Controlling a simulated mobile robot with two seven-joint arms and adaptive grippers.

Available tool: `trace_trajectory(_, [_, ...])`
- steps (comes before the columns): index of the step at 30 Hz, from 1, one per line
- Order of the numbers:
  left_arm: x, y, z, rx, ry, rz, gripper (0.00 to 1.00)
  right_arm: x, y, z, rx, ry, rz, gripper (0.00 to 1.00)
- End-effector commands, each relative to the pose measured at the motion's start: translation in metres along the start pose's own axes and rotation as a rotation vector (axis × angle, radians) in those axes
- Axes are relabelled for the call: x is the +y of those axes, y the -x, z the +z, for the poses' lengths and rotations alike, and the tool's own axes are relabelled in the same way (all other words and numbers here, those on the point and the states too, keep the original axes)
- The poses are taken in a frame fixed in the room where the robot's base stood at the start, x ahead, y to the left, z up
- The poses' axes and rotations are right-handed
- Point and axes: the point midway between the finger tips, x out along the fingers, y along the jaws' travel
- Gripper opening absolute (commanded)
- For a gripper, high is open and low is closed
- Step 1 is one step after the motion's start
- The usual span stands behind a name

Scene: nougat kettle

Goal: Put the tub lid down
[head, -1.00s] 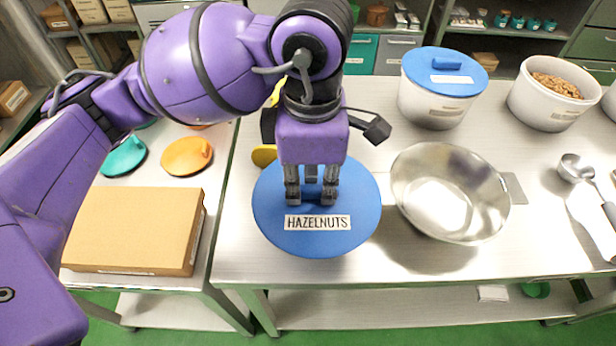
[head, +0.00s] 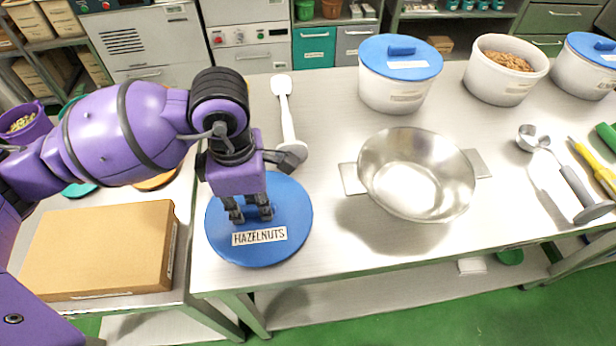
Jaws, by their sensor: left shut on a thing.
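The tub lid (head: 290,215) is a round blue disc with a white label reading HAZELNUTS. It is over the front left part of the steel table, its left rim close to the table's left edge. My left gripper (head: 249,210) points down at the top of the lid and is shut on it; the fingers hide its handle. The lid looks flat and very low, but I cannot tell whether it touches the table. My right gripper is not in view.
A metal bowl (head: 415,175) stands right of the lid. A white spatula (head: 287,110) lies behind it. A blue-lidded white tub (head: 398,75) and an open tub of nuts (head: 505,70) stand further back. A cardboard box (head: 95,245) sits on the left table.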

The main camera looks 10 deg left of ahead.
Motion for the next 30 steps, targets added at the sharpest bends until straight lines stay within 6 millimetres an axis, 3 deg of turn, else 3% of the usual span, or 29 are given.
trace_trajectory(5, [-0.001,-0.006,-0.001,0.002,0.0,-0.003,0.0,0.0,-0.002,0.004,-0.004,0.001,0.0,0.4])
trace_trajectory(6, [-0.001,-0.005,-0.001,0.002,0.001,-0.003,0.19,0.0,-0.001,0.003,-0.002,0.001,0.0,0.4])
trace_trajectory(10, [-0.001,-0.004,-0.001,0.001,0.001,-0.002,0.34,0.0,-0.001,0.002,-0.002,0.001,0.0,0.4])
trace_trajectory(22, [0.0,0.005,0.0,0.0,0.0,0.001,0.34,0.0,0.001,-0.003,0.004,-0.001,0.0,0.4])
trace_trajectory(30, [0.001,0.058,0.001,-0.002,-0.001,0.005,0.34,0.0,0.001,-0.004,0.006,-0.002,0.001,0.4])
